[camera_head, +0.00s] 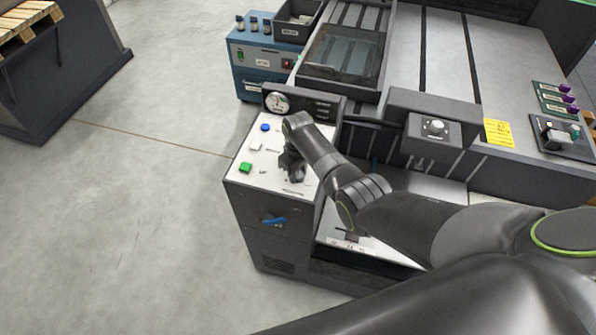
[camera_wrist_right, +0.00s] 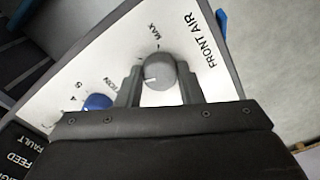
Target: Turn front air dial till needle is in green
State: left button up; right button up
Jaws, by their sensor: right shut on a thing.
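The front air dial (camera_wrist_right: 160,72) is a grey round knob with a white pointer mark on the white panel (camera_wrist_right: 200,75), beside the printed words FRONT AIR. My right gripper (camera_wrist_right: 158,80) is shut on it, one finger on each side. The pointer mark points left in the wrist view; a MAX label lies above the dial. In the head view the right gripper (camera_head: 293,172) is lowered onto the panel top and hides the dial. A round white gauge (camera_head: 277,102) stands at the panel's back edge; its needle is too small to read. My left gripper is not in view.
Blue (camera_head: 265,127), white (camera_head: 256,147) and green (camera_head: 245,167) buttons lie left of my gripper. A blue knob (camera_wrist_right: 97,102) is near the dial. A blue handle (camera_head: 273,220) is on the cabinet front. A press bed lies right; open floor lies left.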

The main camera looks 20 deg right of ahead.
aim_at(298, 173)
jog(key=o, duration=1)
jog(key=shift+c, duration=0.2)
jog(key=shift+r, duration=0.15)
jog(key=shift+w+r, duration=0.1)
jog(key=shift+r, duration=0.5)
notch_tip(298, 173, up, 16)
jog(key=b, duration=0.1)
jog(key=shift+f, duration=0.1)
dwell(1.2)
